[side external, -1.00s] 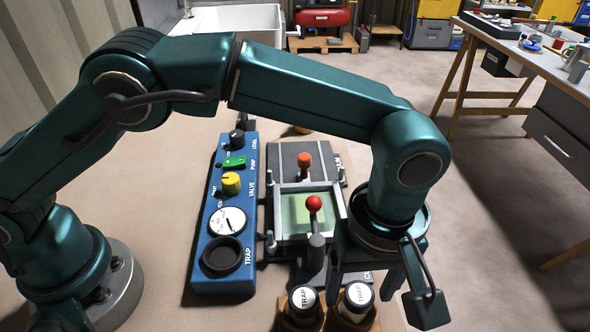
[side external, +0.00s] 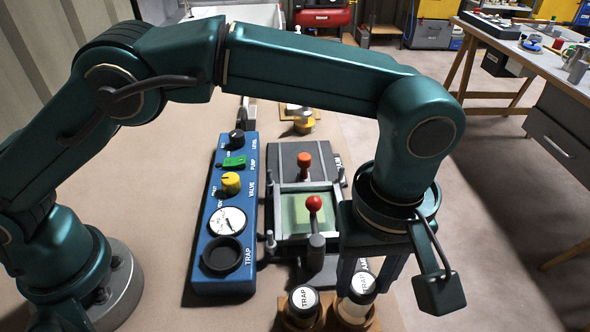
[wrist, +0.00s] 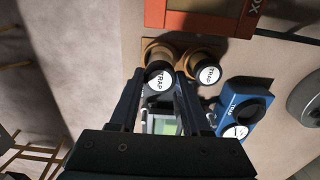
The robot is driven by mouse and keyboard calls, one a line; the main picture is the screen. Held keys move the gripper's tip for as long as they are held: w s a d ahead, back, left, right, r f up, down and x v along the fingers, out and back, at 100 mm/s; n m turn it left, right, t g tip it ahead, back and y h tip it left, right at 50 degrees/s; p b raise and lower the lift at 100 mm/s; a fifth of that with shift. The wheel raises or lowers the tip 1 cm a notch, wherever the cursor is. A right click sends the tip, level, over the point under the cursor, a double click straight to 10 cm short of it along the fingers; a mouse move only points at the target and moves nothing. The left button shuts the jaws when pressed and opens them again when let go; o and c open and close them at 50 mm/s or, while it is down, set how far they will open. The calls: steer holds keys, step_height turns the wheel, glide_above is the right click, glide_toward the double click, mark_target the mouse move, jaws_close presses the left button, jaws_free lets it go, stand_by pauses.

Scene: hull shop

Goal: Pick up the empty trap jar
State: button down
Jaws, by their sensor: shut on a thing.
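Two jars with dark lids and white TRAP labels are at the bottom of the side view. My gripper (side external: 372,272) points down and is shut on the right-hand trap jar (side external: 354,309), whose body looks pale. In the wrist view this held jar (wrist: 158,80) is between the two fingertips. The other trap jar (side external: 303,302) stands to its left in the wooden rack (side external: 374,322); it also shows in the wrist view (wrist: 208,73). The held jar stands higher than its neighbour, above the rack. I cannot see whether its base is clear of the rack.
A blue trap panel (side external: 222,215) with gauge, knobs and a round socket lies left of a grey clamp fixture (side external: 308,160) with red-knobbed levers. A yellow-topped item (side external: 304,121) sits farther back. In the wrist view, an orange box (wrist: 205,20) is beyond the jars.

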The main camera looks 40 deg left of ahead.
mark_target(363, 283)
steer(key=shift+r, duration=2.15)
